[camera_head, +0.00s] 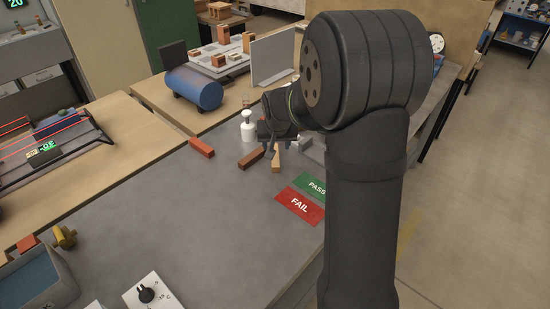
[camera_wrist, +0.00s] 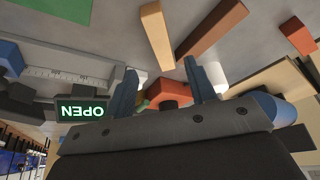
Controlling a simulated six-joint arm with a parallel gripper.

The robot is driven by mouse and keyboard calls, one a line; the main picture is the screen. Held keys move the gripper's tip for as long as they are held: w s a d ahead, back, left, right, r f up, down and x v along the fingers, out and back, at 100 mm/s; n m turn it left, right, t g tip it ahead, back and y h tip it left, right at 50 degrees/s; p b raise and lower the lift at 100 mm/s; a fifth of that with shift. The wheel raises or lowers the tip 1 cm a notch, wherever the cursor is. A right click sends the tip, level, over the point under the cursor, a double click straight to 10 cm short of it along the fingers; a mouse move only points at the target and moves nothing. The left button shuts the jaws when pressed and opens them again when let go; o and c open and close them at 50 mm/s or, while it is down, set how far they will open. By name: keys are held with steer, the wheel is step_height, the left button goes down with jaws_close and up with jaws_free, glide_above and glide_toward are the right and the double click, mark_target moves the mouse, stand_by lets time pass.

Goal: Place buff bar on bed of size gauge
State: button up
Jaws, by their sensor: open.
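The buff bar (camera_wrist: 156,36) lies on the grey bench top beyond my fingertips in the wrist view. It also shows in the head view (camera_head: 276,161), partly hidden below my gripper. My gripper (camera_wrist: 160,78) is open, and nothing is held between its fingers. In the head view, my gripper (camera_head: 270,150) is small and dark above the bars. What looks like the size gauge (camera_wrist: 75,80) is a grey piece with a marked scale, left of my fingers in the wrist view. A display reading OPEN (camera_wrist: 83,111) stands by it. My arm hides most of it in the head view.
A brown bar (camera_head: 251,159) lies close left of the buff bar, and a red bar (camera_head: 201,148) lies farther left. A white bottle (camera_head: 247,128) stands behind. Green PASS (camera_head: 312,185) and red FAIL (camera_head: 299,204) pads lie in front. The bench's middle is clear.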

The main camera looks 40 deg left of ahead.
mark_target(275, 158)
steer(key=shift+a+x, duration=0.2)
steer(key=shift+x, duration=3.65)
steer(key=shift+r, duration=0.1)
jaws_close()
steer(key=shift+r, duration=0.1)
